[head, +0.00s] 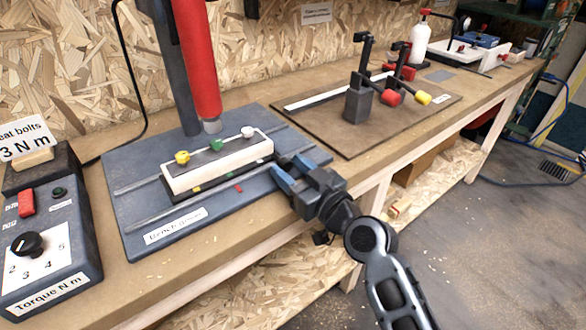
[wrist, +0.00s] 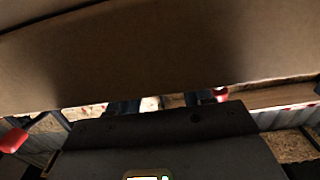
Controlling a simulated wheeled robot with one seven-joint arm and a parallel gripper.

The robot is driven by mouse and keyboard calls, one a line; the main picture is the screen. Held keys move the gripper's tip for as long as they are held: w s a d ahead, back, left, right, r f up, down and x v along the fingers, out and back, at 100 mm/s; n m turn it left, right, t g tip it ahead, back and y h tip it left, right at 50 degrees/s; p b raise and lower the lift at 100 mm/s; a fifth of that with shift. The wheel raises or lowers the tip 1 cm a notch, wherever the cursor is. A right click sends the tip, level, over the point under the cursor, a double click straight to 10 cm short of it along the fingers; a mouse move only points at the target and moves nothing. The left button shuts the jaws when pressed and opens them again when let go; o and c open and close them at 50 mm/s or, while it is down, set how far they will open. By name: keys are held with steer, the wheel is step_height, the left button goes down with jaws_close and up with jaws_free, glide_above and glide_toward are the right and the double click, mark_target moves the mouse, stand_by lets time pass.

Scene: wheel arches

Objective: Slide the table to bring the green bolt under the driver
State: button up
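The sliding table (head: 218,165) is a white block with a dark top strip, lying on a grey base plate (head: 140,200) in the head view. It carries a yellow bolt (head: 182,157) at its left, the green bolt (head: 216,144) near its middle and a white bolt (head: 248,132) towards its right. The red driver (head: 197,65) hangs above it, its grey tip appearing just above and slightly left of the green bolt; exact alignment is unclear. My gripper (head: 292,168) is by the table's right end, its blue fingers apart with nothing visible between them. Contact with the table is unclear.
A torque box (head: 45,240) with a knob stands at the left. A dark board (head: 395,115) with clamps and red and yellow knobs lies right of the plate. A white bottle (head: 419,40) stands farther back. In the wrist view a brown surface (wrist: 170,55) fills the top.

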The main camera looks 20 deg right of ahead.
steer(key=shift+o, duration=0.4)
steer(key=shift+s, duration=0.1)
steer(key=shift+s+d+f, duration=0.1)
steer(key=shift+s+d, duration=0.1)
steer(key=shift+s, duration=0.15)
steer(key=b+v, duration=0.2)
steer(key=v, duration=0.4)
steer(key=shift+s, duration=0.4)
steer(key=shift+d, duration=0.1)
steer(key=s+d+f+m+g+h, duration=0.15)
steer(key=s+f, duration=0.25)
steer(key=s, duration=0.6)
steer(key=s+d+f+m+h, duration=0.2)
steer(key=s+f+h, duration=0.15)
steer(key=s, duration=0.55)
steer(key=r+v, duration=0.1)
steer(key=v, duration=1.9)
steer(key=shift+a+r+g+h, duration=0.3)
steer(key=shift+r+g, duration=0.15)
